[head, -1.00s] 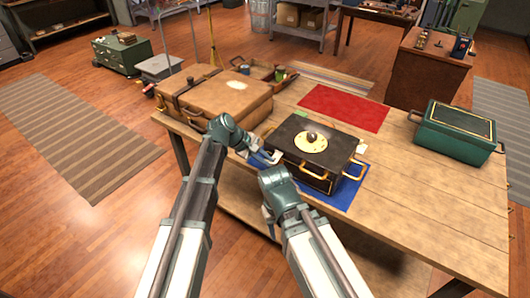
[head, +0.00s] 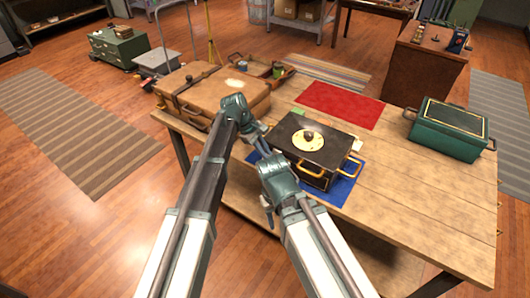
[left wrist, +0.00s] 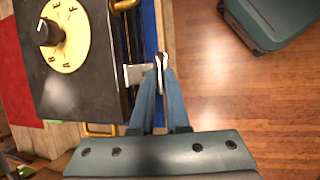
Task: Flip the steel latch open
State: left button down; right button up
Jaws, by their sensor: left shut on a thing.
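The black box (head: 331,155) with a round cream dial (head: 309,140) and brass handles stands on a blue mat on the table. In the left wrist view, the steel latch (left wrist: 136,74) sticks out from the side of the black box (left wrist: 75,90). My left gripper (left wrist: 160,62) is shut on the latch's outer end. In the head view, my left gripper (head: 268,152) is at the box's near left side, and the latch is hidden there. My right gripper (head: 268,212) hangs in front of the table's near edge; its fingers are too small to read.
A brown suitcase (head: 211,94) lies left of the box, with a small open tray (head: 262,68) behind it. A red mat (head: 341,105) lies behind the box, and a green case (head: 450,131) stands at the right. The table between box and green case is mostly clear.

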pick_arm(q)
jog(key=c, duration=0.9)
grip_release()
jog(key=p+v, duration=1.2)
jog(key=v, duration=0.1)
jog(key=shift+a+r, duration=0.1)
jog(key=shift+r, duration=0.3)
jog(key=shift+w, duration=0.1)
